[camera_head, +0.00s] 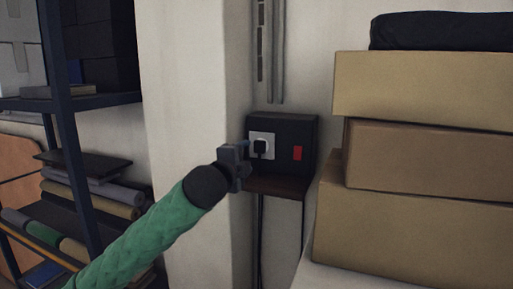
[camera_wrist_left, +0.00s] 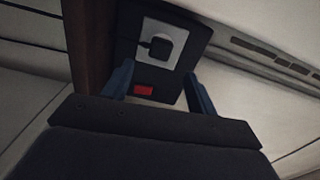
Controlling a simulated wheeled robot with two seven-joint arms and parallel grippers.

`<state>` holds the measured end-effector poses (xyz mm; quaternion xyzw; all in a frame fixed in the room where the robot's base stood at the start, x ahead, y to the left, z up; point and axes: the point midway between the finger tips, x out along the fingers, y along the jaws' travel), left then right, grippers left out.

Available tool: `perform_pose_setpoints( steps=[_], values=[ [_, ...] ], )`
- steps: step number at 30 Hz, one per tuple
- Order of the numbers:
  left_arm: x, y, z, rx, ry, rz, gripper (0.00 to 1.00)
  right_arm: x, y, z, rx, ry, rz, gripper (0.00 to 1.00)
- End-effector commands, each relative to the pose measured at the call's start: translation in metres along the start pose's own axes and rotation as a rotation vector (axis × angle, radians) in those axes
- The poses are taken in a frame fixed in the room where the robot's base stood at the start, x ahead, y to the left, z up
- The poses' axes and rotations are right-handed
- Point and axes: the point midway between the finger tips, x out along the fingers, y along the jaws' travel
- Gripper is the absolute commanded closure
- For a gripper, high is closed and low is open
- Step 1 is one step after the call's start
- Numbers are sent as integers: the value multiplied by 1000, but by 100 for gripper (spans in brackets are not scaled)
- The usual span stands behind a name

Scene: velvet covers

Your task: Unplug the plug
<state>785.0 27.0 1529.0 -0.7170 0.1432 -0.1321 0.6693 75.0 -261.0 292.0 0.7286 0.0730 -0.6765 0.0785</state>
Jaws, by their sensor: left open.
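A black plug (camera_head: 260,147) sits in a light socket plate (camera_head: 267,138) on the front of a dark box (camera_head: 300,128) with a red switch. A dark cable hangs down below the box. My left gripper (camera_head: 243,157) is just left of the plug and nearer to me. In the left wrist view, the plug (camera_wrist_left: 159,47) lies beyond and between the open blue fingers of my left gripper (camera_wrist_left: 158,84), apart from them. The socket plate (camera_wrist_left: 180,62) and red switch (camera_wrist_left: 143,90) also show there. My right gripper is not in view.
Stacked cardboard boxes (camera_head: 420,150) with a black bundle (camera_head: 440,31) on top stand at the right. A dark shelf with rolled fabrics (camera_head: 100,195) stands at the left. A pale pillar (camera_head: 195,90) is beside the dark box. A small brown ledge (camera_head: 275,188) is below it.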

Motion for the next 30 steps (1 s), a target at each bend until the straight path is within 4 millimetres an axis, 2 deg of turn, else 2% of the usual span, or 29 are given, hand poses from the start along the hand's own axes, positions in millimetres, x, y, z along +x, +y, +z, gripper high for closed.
perform_pose_setpoints(
  steps=[6, 18, 23, 30],
  values=[
    [0, 0, 0, 68, 1, -2, 42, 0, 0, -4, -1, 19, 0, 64],
    [2, 0, 0, 70, 1, -1, 42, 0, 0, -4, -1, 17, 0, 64],
    [14, 0, 0, 68, 0, -1, 42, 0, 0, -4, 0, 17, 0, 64],
    [42, 0, 0, 69, 0, -1, 42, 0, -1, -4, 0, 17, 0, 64]
  ],
)
